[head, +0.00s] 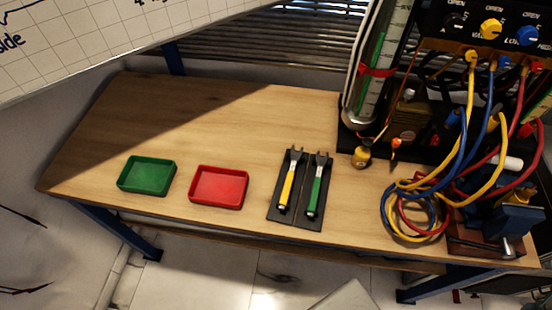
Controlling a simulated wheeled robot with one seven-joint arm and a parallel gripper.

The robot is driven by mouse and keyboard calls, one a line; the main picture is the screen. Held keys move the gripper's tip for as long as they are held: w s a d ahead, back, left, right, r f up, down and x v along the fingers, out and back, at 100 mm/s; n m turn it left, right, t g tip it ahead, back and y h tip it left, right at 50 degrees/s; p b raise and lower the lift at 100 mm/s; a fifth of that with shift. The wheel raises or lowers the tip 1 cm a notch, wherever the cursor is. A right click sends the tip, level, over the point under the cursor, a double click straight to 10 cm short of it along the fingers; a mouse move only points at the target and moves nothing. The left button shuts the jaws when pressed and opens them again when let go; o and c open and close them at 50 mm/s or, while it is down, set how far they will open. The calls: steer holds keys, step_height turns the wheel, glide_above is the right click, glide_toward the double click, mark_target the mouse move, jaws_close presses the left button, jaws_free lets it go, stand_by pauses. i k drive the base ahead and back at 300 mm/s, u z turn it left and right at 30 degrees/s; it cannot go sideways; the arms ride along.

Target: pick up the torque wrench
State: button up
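Two wrench-like tools lie side by side on a dark mat (297,222) near the table's front edge. One has a yellow handle (287,188), the other a green handle (316,190). Both have grey forked heads pointing to the back of the table. I cannot tell which of them is the torque wrench. My gripper is not in view, and nothing is touching either tool.
A green tray (147,176) and a red tray (219,187), both empty, stand left of the mat. The wooden table (215,115) is clear at back left.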

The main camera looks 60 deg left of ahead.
mark_target(295, 156)
steer(key=u, duration=2.35)
